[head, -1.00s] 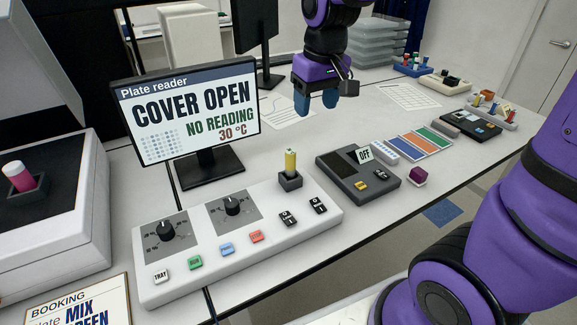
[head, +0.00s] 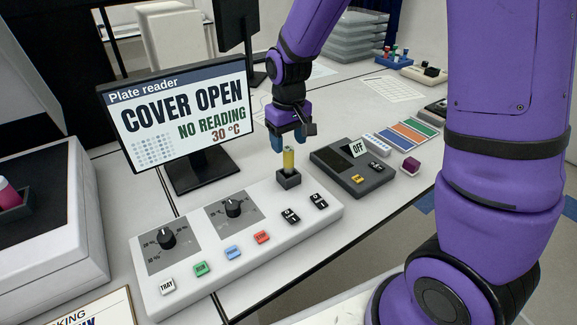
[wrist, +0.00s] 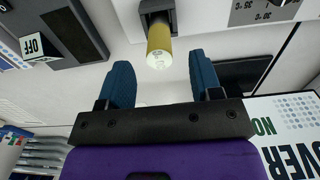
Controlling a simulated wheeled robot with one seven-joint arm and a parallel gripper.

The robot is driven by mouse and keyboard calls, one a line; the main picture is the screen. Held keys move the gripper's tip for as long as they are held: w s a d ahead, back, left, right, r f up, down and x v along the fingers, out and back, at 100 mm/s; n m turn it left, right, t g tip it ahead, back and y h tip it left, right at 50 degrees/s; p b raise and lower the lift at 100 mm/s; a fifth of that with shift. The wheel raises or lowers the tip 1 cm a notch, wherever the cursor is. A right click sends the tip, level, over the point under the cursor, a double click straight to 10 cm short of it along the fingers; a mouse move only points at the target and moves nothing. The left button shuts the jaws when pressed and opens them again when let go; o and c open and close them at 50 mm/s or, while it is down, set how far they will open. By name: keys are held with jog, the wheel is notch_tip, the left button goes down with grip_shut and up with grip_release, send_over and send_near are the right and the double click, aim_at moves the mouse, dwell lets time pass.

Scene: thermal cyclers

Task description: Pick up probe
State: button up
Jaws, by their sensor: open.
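A yellow cylinder (head: 289,160), apparently the probe, stands upright in a small dark grey holder (head: 289,180) at the back edge of the white control panel. It also shows in the wrist view (wrist: 159,42), with its pale end toward the camera. My gripper (head: 289,140) is open and empty, with its blue fingers pointing down just above and behind the cylinder. In the wrist view my fingertips (wrist: 160,68) lie to either side of the cylinder's line, and the cylinder stands just beyond them. I see no contact.
The white control panel (head: 190,270) carries knobs, buttons and switches. A plate reader screen (head: 185,115) reading COVER OPEN stands at left. A pink-topped piece (head: 8,195) sits at far left.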

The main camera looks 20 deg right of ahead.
aim_at(288, 148)
jog(key=shift+w+f, duration=0.1)
jog(key=shift+f, duration=2.5)
jog(key=c, duration=1)
jog(key=shift+r, duration=0.2)
